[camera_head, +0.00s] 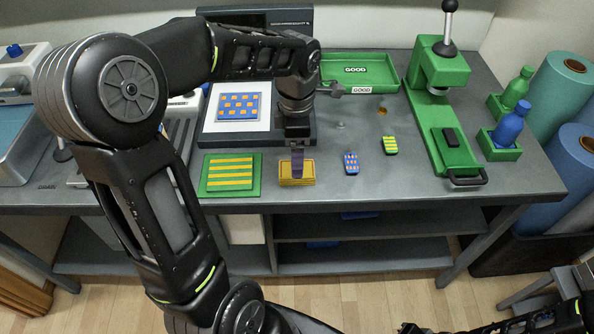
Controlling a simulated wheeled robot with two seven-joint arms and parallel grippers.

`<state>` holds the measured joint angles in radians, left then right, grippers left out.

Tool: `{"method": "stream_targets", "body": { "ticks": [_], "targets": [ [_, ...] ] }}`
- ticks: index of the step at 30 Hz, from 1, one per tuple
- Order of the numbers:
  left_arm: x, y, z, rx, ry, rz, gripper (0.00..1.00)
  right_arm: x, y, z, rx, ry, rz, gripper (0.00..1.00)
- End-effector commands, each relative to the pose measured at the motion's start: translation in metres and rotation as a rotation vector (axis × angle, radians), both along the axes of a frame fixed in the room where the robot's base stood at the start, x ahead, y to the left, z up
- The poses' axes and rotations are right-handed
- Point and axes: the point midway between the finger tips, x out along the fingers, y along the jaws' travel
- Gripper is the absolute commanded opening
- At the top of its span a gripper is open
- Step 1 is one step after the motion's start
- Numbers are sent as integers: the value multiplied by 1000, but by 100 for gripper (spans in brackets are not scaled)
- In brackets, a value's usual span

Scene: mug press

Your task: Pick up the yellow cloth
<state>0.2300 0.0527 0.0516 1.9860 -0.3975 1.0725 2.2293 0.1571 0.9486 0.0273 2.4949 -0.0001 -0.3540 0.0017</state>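The yellow cloth (309,172) looks like a small, flat, folded yellow pad near the front edge of the grey bench, with a reddish-brown edge. My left gripper (297,172) points down directly over it. A dark purplish finger overlaps the middle of the cloth in the picture. I cannot tell whether the fingers touch or grip the cloth, nor how wide they are apart. The cloth appears to lie on the bench. Part of my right arm shows at the bottom right, but its gripper is out of the picture.
A green mat with yellow stripes (230,176) lies left of the cloth. A blue patterned phone-like item (351,163) and a green-yellow one (390,145) lie to the right. A green press (440,70), green tray (396,75) and blue bottle (510,124) stand farther off.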

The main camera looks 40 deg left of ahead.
Motion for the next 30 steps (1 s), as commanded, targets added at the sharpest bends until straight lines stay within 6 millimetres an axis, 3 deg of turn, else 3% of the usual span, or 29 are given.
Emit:
{"method": "stream_targets", "body": {
  "ticks": [5, 14, 30],
  "targets": [
    [-1, 0, -12, -1, 4, -1, 80, 0, 0, 5, -1, 1, -1, 0],
    [0, 0, -50, 0, 2, 0, 80, -1, -1, 12, -3, 4, -2, 0],
    [1, 0, -52, 0, 0, 0, 80, -2, -1, 11, -3, 5, -1, 0]
  ]
}}
